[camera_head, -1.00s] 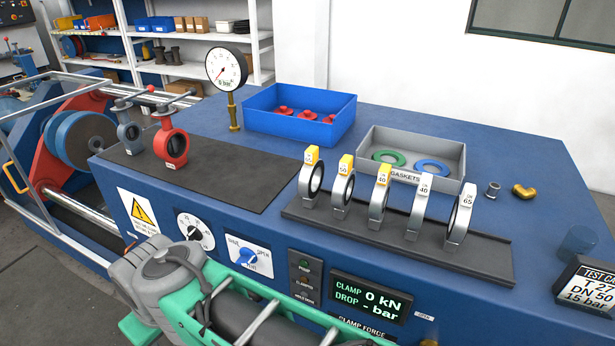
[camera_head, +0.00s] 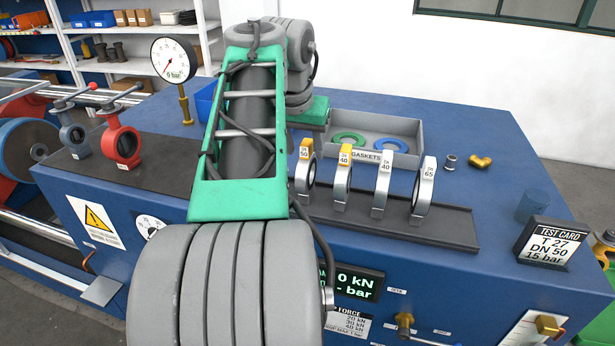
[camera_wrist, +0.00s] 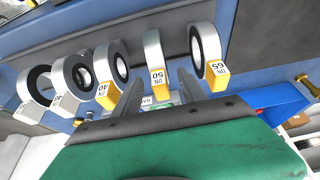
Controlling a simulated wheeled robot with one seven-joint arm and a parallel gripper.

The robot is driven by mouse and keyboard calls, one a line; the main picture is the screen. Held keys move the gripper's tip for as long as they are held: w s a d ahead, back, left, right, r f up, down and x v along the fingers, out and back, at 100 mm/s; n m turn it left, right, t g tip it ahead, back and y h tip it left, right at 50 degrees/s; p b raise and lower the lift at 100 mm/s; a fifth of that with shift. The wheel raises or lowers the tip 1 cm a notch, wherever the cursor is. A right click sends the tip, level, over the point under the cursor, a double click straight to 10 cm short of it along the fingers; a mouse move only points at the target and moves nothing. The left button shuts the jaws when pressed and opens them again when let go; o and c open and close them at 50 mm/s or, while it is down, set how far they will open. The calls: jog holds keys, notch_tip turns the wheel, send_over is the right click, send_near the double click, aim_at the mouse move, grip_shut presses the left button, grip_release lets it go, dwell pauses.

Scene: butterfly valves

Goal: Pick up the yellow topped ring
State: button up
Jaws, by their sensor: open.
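Three yellow-topped rings stand in a row with white-topped rings. In the wrist view they are the DN 65 ring (camera_wrist: 208,52), the DN 50 ring (camera_wrist: 155,50) and the yellow-topped DN 40 ring (camera_wrist: 112,62). My gripper (camera_wrist: 158,82) is open and empty, its dark fingers pointing at the row, one on each side of the DN 50 ring's yellow top; I cannot tell whether they touch it. In the head view the DN 50 ring (camera_head: 305,165) and yellow-topped DN 40 ring (camera_head: 342,176) show; my arm hides the DN 65 one and my fingertips.
White-topped rings DN 40 (camera_head: 382,185) and DN 65 (camera_head: 424,186) stand to the right on the dark rack (camera_head: 445,228). Behind is a grey gasket tray (camera_head: 400,130). A blue bin (camera_head: 205,98) is partly hidden. A pressure gauge (camera_head: 174,60) and red valve (camera_head: 121,143) stand left.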

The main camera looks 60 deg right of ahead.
jog(key=x, duration=0.6)
jog(key=shift+d+f, duration=0.2)
grip_shut()
jog(key=shift+r, duration=0.15)
dwell(1.0)
